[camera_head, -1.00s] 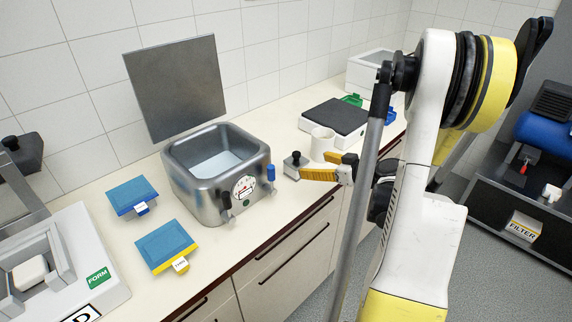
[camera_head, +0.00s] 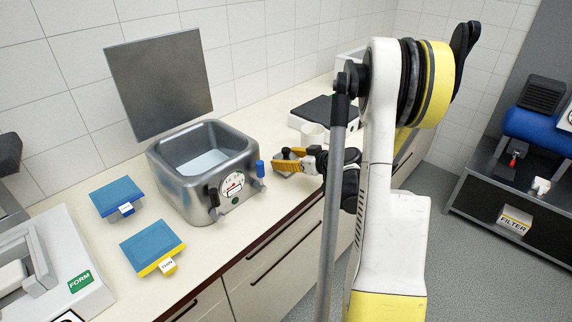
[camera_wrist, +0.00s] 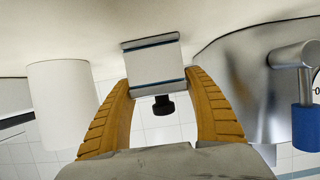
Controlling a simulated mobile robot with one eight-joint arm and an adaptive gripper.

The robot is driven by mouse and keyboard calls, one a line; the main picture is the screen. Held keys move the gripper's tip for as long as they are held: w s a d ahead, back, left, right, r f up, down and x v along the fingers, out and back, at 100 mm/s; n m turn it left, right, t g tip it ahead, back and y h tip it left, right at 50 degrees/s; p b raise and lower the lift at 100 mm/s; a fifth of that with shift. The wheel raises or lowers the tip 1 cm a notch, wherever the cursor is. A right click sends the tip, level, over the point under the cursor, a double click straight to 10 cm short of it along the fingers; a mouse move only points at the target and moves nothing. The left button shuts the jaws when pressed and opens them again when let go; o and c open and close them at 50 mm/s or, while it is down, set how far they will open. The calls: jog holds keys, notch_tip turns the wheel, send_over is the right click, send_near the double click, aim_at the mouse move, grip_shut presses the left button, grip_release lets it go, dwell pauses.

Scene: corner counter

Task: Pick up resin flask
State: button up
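The resin flask, a small silver-grey block with blue lines and a black cap, shows in the wrist view (camera_wrist: 155,66). There it appears upside down, cap toward the bottom of the picture. In the head view its black cap (camera_head: 288,152) shows on the counter right of the metal bath, its body partly hidden by my gripper. My gripper (camera_head: 287,160) has yellow fingers that reach in from the right, one on each side of the flask. In the wrist view my gripper (camera_wrist: 157,78) is open, fingertips close beside the flask's two sides; contact is unclear.
A metal bath (camera_head: 185,185) with a dial and a blue-handled tap (camera_head: 260,168) stands close left. A white cup (camera_head: 312,132) stands close behind, also in the wrist view (camera_wrist: 62,105). Blue pads (camera_head: 117,198) lie farther left. The counter's front edge runs below my gripper.

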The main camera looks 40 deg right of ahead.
jog(key=c, duration=0.8)
notch_tip(320, 180, up, 10)
jog(key=p, duration=0.4)
jog(key=shift+c, duration=0.2)
